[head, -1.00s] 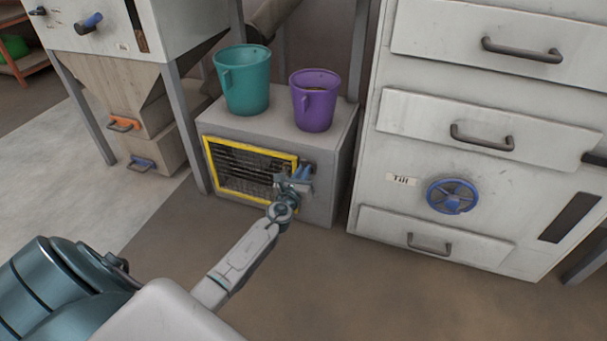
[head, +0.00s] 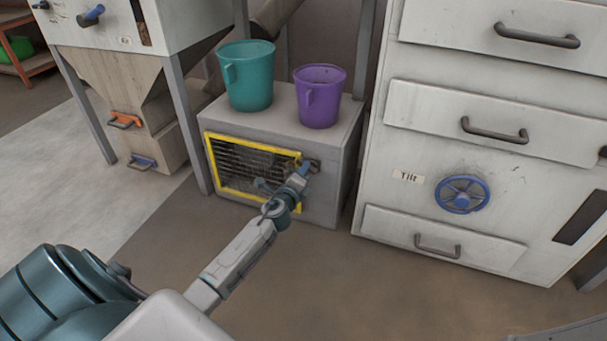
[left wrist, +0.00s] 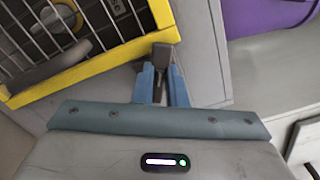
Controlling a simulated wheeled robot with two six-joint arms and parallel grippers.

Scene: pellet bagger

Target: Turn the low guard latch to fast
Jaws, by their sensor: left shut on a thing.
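The low guard is a yellow-framed mesh panel (head: 228,190) on the front of a grey box. Its dark latch (head: 314,165) is at the upper right of the yellow frame, mostly hidden by my gripper. My left gripper (head: 303,170) reaches it from the front, and its blue fingers are shut on the latch handle. In the left wrist view the fingers (left wrist: 160,85) close on the dark grey handle (left wrist: 165,57), just beside the yellow frame (left wrist: 95,68). I cannot read any latch marking. My right gripper is not in view.
A teal bucket (head: 246,80) and a purple bucket (head: 319,100) stand on the grey box (head: 285,112). A cabinet with drawers and a blue handwheel (head: 462,194) labelled Tilt is to the right. A hopper with orange (head: 125,119) and blue handles is at left. The floor in front is clear.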

